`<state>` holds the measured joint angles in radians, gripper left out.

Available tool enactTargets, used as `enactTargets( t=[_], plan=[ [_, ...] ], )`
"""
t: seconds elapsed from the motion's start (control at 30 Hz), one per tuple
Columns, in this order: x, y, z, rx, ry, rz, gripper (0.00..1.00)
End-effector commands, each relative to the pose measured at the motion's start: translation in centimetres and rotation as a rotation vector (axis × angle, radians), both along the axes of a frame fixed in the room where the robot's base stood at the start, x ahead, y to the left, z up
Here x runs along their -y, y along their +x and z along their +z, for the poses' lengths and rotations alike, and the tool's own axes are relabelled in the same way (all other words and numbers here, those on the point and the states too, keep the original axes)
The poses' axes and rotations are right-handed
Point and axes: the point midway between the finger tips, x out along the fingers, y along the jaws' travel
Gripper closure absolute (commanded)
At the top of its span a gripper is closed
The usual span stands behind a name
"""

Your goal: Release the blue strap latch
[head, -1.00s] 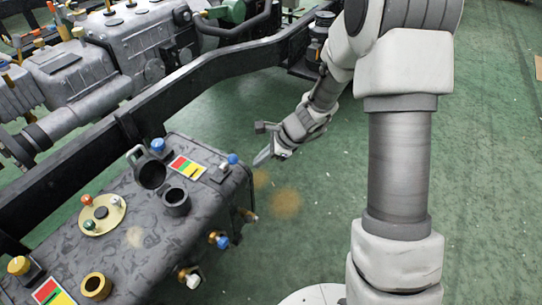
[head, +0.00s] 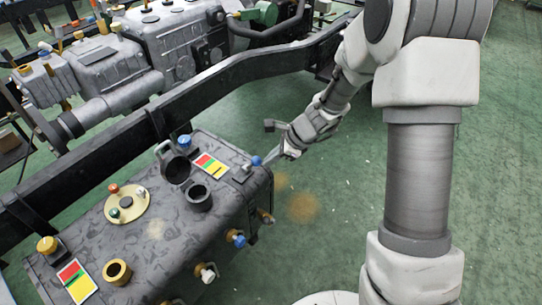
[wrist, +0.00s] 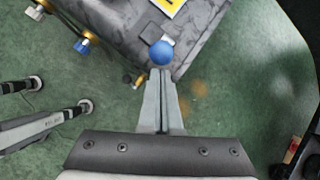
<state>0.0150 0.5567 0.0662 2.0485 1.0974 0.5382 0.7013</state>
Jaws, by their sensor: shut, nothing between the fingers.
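A blue round knob (head: 256,161) sits on a small dark bracket at the right end of the top of the dark grey tank (head: 130,240). I take it to be the strap latch; the strap itself is not clear. It also shows in the wrist view as a blue ball (wrist: 162,52), straight ahead of the fingertips. My gripper (head: 270,160) is at the tank's right end, just right of the knob. In the wrist view its fingers (wrist: 161,76) are together and empty, tips very close to the knob. I cannot tell whether they touch it.
An open filler neck (head: 198,198) with a raised cap (head: 176,166) and a red-yellow-green label (head: 210,165) are left of the knob. Valves (head: 236,239) stick out of the tank's side. A black chassis rail (head: 100,158) runs behind. Green floor is clear at right.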

Motion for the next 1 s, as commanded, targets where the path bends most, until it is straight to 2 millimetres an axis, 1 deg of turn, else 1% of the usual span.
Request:
enactTargets(
  t=[0.03,0.13,1.0],
  plan=[
    [-0.04,0.0,0.48,-0.005,-0.006,0.001,1.0],
    [-0.03,0.03,0.32,-0.009,-0.012,0.0,1.0],
    [-0.33,0.17,1.09,-0.064,-0.078,0.001,1.0]
  ],
)
